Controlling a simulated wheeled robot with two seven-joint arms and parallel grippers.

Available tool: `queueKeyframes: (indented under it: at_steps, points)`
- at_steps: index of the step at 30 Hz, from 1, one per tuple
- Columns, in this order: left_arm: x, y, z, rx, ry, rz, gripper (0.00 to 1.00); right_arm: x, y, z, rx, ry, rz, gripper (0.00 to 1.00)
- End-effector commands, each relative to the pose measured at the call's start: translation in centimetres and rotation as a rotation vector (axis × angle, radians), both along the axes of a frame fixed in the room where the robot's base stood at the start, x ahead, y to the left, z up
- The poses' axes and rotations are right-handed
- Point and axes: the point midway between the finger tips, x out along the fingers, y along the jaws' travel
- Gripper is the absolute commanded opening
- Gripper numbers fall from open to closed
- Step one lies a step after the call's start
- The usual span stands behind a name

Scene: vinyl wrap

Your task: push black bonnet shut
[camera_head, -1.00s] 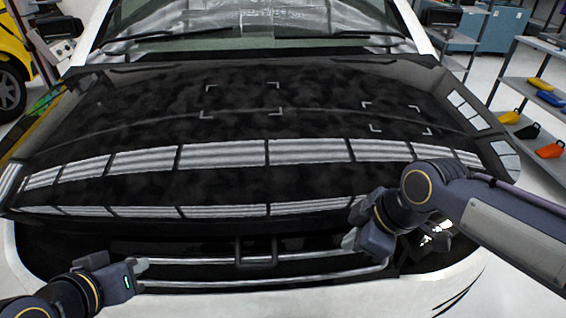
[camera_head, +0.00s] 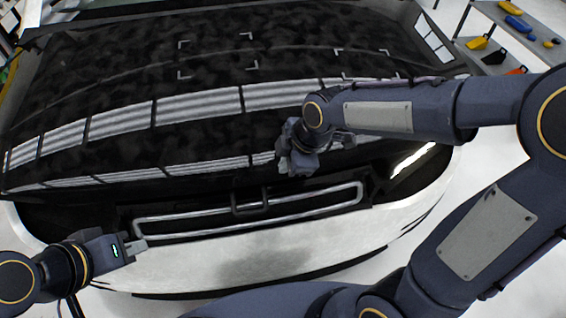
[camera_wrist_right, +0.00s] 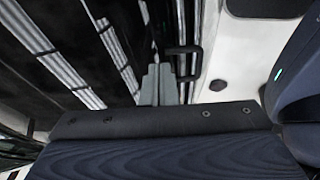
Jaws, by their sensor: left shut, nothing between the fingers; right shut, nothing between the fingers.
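The glossy black bonnet (camera_head: 120,75) of the white car fills the upper left of the head view. Its front edge stands above the grille with a dark gap below, so it looks slightly raised. My right gripper (camera_head: 284,154) is shut and empty over the bonnet's front edge, right of centre; contact is not clear. In the right wrist view its shut fingers (camera_wrist_right: 158,84) show against the bonnet (camera_wrist_right: 45,75) and the dark front opening. My left gripper (camera_head: 140,246) is shut and empty, low in front of the bumper's left part.
The chrome-framed grille (camera_head: 300,203) has a dark loop (camera_head: 249,202) at its middle, also in the right wrist view (camera_wrist_right: 188,62). The white bumper (camera_head: 320,250) lies below. A grey shelf (camera_head: 500,55) with coloured items stands at the upper right.

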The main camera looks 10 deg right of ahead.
Motion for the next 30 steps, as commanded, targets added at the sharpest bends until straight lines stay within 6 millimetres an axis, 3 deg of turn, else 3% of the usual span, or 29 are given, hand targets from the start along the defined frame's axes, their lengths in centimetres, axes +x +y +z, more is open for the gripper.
queueKeyframes:
  at_steps: [3, 9, 22, 26, 30]
  points:
    - [0.0, 0.0, 0.2, 0.0, -0.001, 0.0, 0.0, 1.0, 0.2, -1.8, -0.002, 0.005, -0.001, 0.0]
    - [0.0, 0.0, 0.4, 0.0, -0.001, 0.0, 0.0, 2.2, 0.1, -3.4, -0.001, 0.0, -0.001, 0.0]
    - [0.0, 0.0, 0.3, 0.0, -0.001, 0.0, 0.0, 2.4, 0.2, -3.8, 0.0, -0.001, -0.001, 0.0]
    - [0.0, 0.0, -0.7, 0.0, -0.001, 0.0, 0.0, 2.4, 0.2, -4.9, 0.0, 0.0, -0.001, 0.0]
    - [0.0, 0.0, -2.9, 0.0, -0.001, 0.0, 0.0, 2.5, 0.1, -7.4, -0.001, 0.003, -0.001, 0.0]
